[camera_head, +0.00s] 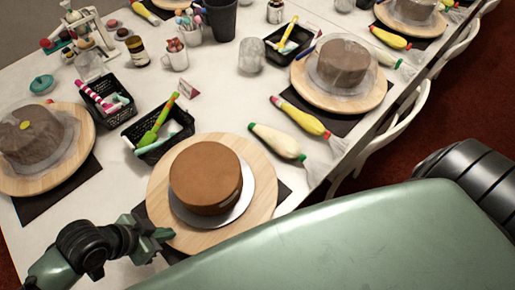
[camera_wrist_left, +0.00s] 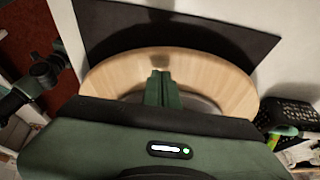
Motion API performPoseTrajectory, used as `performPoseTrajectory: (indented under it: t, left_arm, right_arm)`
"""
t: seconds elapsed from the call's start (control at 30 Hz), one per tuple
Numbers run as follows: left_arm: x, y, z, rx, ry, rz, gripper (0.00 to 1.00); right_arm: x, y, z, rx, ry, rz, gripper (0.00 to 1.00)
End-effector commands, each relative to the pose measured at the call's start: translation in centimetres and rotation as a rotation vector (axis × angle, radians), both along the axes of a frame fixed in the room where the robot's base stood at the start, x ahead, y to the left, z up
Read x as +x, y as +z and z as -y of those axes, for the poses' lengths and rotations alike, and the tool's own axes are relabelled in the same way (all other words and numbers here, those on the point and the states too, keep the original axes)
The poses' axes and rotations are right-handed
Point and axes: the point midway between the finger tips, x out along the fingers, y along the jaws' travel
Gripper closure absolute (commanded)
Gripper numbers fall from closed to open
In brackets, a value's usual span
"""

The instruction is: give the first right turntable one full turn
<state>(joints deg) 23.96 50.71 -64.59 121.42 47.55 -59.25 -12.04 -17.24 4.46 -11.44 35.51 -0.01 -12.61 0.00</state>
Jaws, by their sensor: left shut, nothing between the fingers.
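The near wooden turntable (camera_head: 256,190) holds a smooth brown cake (camera_head: 205,176) on a silver board and stands on a dark mat. My left gripper (camera_head: 163,235) is at its lower left rim, with the fingers shut and empty. In the left wrist view the shut fingers (camera_wrist_left: 161,88) overlap the wooden disc (camera_wrist_left: 105,72); I cannot tell whether they touch it. My right gripper is not in view.
Black baskets (camera_head: 158,150) with tools stand behind the near turntable. Two piping bags (camera_head: 277,141) lie to its upper right. A glass (camera_head: 252,55) stands farther back. White chairs (camera_head: 400,125) line the right table edge. Bare white table lies left of the near turntable.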

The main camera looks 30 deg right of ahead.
Motion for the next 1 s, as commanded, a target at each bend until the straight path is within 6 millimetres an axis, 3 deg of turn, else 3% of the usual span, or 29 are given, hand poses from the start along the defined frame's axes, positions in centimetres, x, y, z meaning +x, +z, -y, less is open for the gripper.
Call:
performPoseTrajectory:
  t: [0.77,1.0]
  left_arm:
    - [-0.1,-0.8,0.1,-0.001,0.000,-0.001,1.00]
    - [-2.7,-0.5,2.1,-0.003,-0.003,-0.006,1.00]
  right_arm:
    - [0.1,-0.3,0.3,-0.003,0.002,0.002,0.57]
    - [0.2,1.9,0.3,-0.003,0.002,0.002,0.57]
